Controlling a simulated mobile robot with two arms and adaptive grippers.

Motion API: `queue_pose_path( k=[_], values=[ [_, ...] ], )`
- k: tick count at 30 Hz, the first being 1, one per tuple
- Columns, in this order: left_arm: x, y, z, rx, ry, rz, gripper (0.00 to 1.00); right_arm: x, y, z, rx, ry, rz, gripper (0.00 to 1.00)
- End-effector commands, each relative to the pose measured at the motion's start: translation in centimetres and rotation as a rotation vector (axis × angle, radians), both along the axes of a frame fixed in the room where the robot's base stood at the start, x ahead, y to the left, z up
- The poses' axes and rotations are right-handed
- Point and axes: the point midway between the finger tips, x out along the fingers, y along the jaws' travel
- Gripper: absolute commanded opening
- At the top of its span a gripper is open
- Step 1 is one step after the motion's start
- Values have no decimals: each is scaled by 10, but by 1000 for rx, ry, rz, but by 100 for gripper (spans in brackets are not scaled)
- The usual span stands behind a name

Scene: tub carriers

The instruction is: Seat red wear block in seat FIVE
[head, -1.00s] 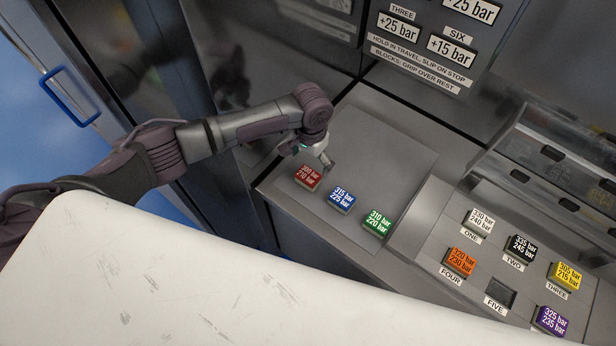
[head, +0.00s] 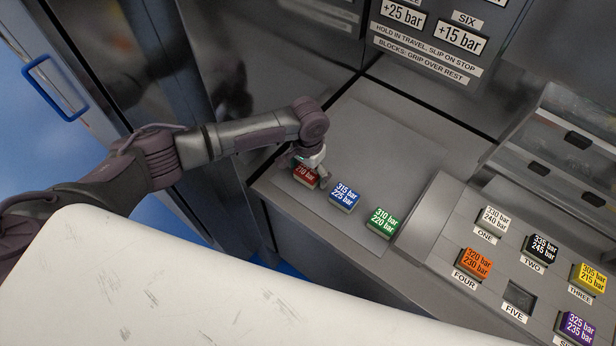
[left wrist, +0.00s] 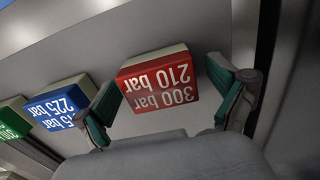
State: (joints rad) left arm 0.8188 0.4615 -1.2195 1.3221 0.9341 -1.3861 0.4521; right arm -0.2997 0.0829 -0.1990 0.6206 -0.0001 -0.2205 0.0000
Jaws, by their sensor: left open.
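The red wear block (head: 305,178), marked 300 bar 210 bar, sits at the left end of a row on the grey shelf. In the left wrist view the red block (left wrist: 157,80) lies between the two spread green-padded fingers. My left gripper (left wrist: 168,98) is open, with a gap to the block on both sides. In the head view my left gripper (head: 312,168) is over the red block and hides part of it. Seat FIVE (head: 519,295) is an empty dark square recess in the panel at right, above its FIVE label. My right gripper is not in view.
A blue block (head: 344,195) and a green block (head: 382,221) stand beside the red one; the blue (left wrist: 60,105) is close to one finger. Orange (head: 476,263), black (head: 541,249) and purple (head: 577,326) blocks surround seat FIVE. A white surface (head: 180,290) fills the foreground.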

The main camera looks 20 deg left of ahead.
Motion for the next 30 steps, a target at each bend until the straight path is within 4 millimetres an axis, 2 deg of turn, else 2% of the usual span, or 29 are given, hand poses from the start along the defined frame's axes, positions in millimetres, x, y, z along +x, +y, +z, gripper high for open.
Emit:
queue_pose_path(
  k=[3,15,25,30],
  values=[
    [0,0,1,0,0,0,94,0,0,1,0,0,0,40],
    [0,0,1,0,0,0,28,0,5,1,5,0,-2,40],
    [0,0,4,-1,-2,-1,28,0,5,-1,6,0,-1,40],
    [1,0,21,-1,-4,-2,28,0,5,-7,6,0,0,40]
  ],
)
